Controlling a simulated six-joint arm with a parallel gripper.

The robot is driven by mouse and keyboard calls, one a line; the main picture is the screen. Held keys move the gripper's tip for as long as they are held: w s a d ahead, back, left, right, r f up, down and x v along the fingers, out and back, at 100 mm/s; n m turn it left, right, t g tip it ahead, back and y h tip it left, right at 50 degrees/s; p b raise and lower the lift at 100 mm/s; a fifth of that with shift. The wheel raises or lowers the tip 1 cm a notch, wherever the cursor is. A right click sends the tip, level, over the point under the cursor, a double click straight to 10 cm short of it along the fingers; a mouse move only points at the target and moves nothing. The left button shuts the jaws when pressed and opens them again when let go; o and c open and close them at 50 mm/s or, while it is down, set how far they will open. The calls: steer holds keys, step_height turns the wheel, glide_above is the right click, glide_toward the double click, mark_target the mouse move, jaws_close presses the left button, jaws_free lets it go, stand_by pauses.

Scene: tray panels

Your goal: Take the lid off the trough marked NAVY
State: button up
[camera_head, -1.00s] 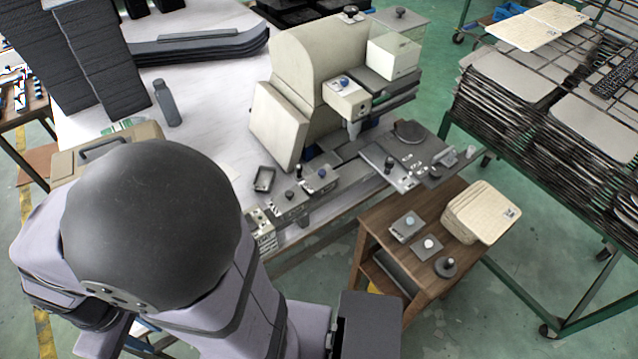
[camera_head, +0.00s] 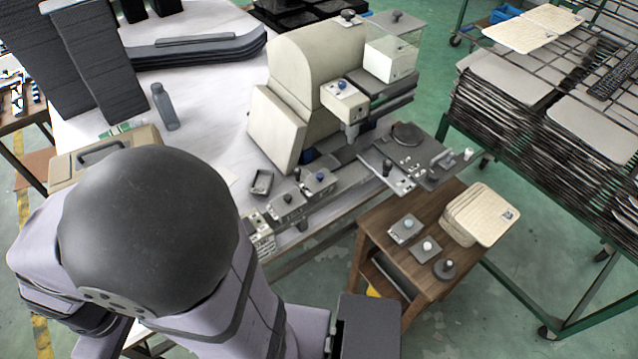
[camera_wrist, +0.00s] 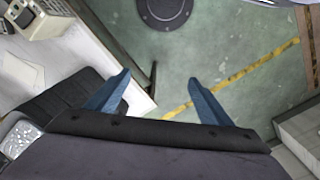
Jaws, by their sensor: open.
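Several small grey lidded boxes with knobs show in the head view, and I cannot read a NAVY mark on any. One box with a dark blue knob (camera_head: 320,182) sits on the bench in front of the cream machine. Beside it is a box with a dark knob (camera_head: 287,208). A cream box with a blue knob (camera_head: 344,100) is on the machine. A box with a pale blue knob (camera_head: 405,229) and one with a white knob (camera_head: 426,248) are on the wooden stand. My gripper (camera_wrist: 160,77) is open and empty, its blue fingers apart over the floor.
The cream machine (camera_head: 312,70) rises behind the bench boxes. The wooden stand (camera_head: 385,240) also holds a dark round piece (camera_head: 445,268) and stacked cream panels (camera_head: 480,215). A green rack (camera_head: 515,280) of trays stands at right. A bottle (camera_head: 164,106) is on the bench.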

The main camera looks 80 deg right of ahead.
steer(key=w+d+f+n+h+b, duration=0.1)
steer(key=w+d+b, duration=0.2)
steer(key=d, duration=0.5)
steer(key=w+d+f+n+b, duration=0.2)
steer(key=w+d+b, duration=0.1)
steer(key=d, duration=0.4)
steer(key=s+d+f+n+h+b, duration=0.1)
steer(key=s+d+f+n+b, duration=0.15)
steer(key=d, duration=1.25)
steer(key=n+g+h+b, duration=0.1)
steer(key=n+g+b, duration=0.25)
steer(key=b, duration=0.25)
glide_toward(316, 182)
steer(key=shift+t, duration=0.25)
steer(key=shift+s+p+x, duration=0.1)
steer(key=shift+p+x, duration=0.45)
steer(key=shift+x, duration=1.2)
steer(key=shift+s+p+x, duration=0.15)
steer(key=shift+p+x, duration=0.35)
steer(key=shift+x, duration=1.2)
steer(key=shift+a, duration=0.1)
